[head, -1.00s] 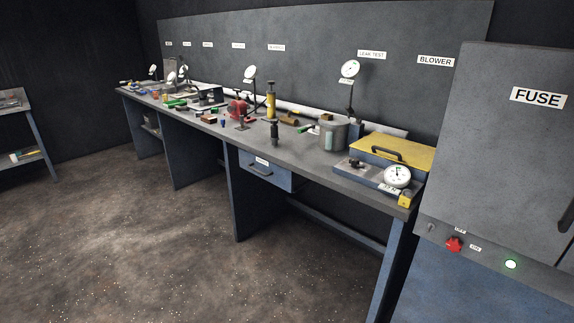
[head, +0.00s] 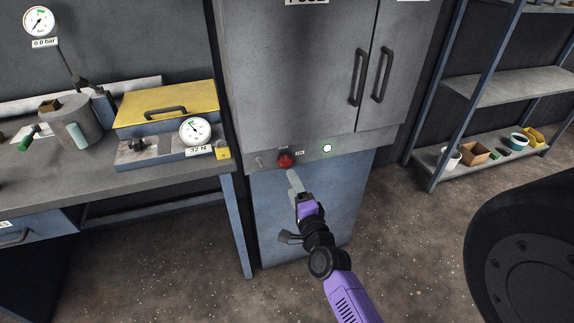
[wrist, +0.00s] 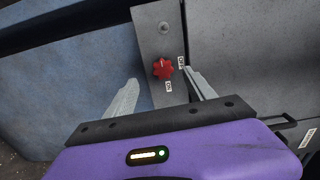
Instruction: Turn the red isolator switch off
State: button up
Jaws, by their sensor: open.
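The red isolator switch (head: 286,160) is a lobed red knob on the grey strip below the cabinet doors. It also shows in the wrist view (wrist: 162,68), upper middle, with small white labels on two sides; one in the head view reads ON. A lit round lamp (head: 327,148) sits to its right in the head view. My gripper (head: 293,180) is just below and in front of the knob in the head view. In the wrist view my gripper (wrist: 160,82) has its two fingers apart and empty, with the knob showing between and beyond the tips. I see no clear contact.
A small keyed or toggle fitting (head: 259,161) is left of the knob. The grey cabinet (head: 295,80) has two vertical handles. The workbench (head: 110,190) with a yellow-lidded box (head: 165,103) stands left. A shelf rack (head: 490,90) stands right.

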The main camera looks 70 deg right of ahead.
aim_at(287, 164)
jog(key=shift+m, duration=0.4)
jog(key=shift+s+d+p+x, duration=0.15)
jog(key=shift+x, duration=1.35)
jog(key=shift+s+d+p+x, duration=0.1)
jog(key=shift+s+p+x, duration=0.1)
jog(key=shift+x, duration=1.3)
jog(key=shift+s+d+p+x, duration=0.1)
jog(key=shift+d+p+x, duration=0.05)
jog(key=shift+x, duration=1.35)
jog(key=shift+r, duration=0.15)
jog(key=shift+c, duration=0.4)
jog(key=c, duration=1.2)
jog(key=shift+c, duration=0.2)
